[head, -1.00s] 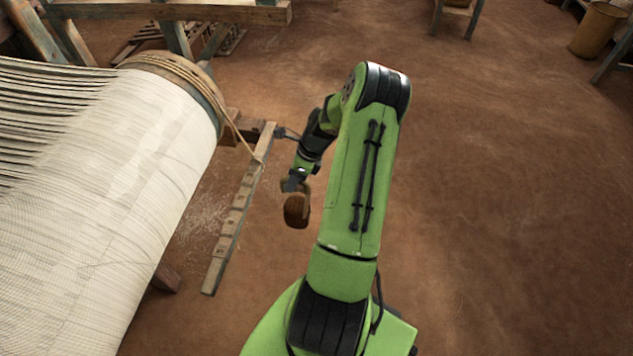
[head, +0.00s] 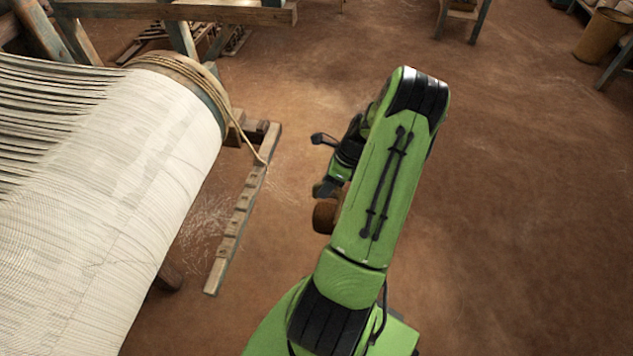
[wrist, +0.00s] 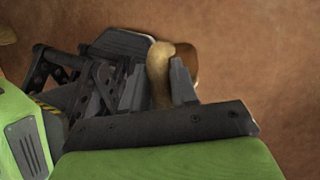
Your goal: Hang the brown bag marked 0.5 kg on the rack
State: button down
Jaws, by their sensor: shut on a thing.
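My gripper (head: 326,188) is beside my upper arm in the head view, apart from the loom. In the wrist view my gripper (wrist: 158,82) has its two grey fingers on either side of a tan, rope-like handle. The brown bag (head: 324,216) hangs below the gripper, partly hidden by my arm. Part of it shows behind the fingers in the wrist view (wrist: 189,54). No weight mark is readable. A notched wooden bar (head: 238,215) lies left of the bag, with a gap between; I cannot tell if it is the rack.
The loom's large roller with white warp (head: 130,150) fills the left side. A rope (head: 238,125) hangs from its end. A wooden beam (head: 180,12) crosses the upper left. A bin (head: 600,35) stands at the far right. The earthen floor to the right is open.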

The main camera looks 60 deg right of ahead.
jog(key=shift+s+d+r+p, duration=0.1)
jog(key=shift+s+d+p, duration=0.25)
jog(key=shift+s, duration=0.6)
jog(key=shift+s+d+r+p, duration=0.2)
jog(key=shift+s+d, duration=0.3)
jog(key=shift+s, duration=0.45)
jog(key=shift+s+d+r+p, duration=0.1)
jog(key=shift+s+d+p, duration=0.3)
jog(key=shift+s, duration=0.55)
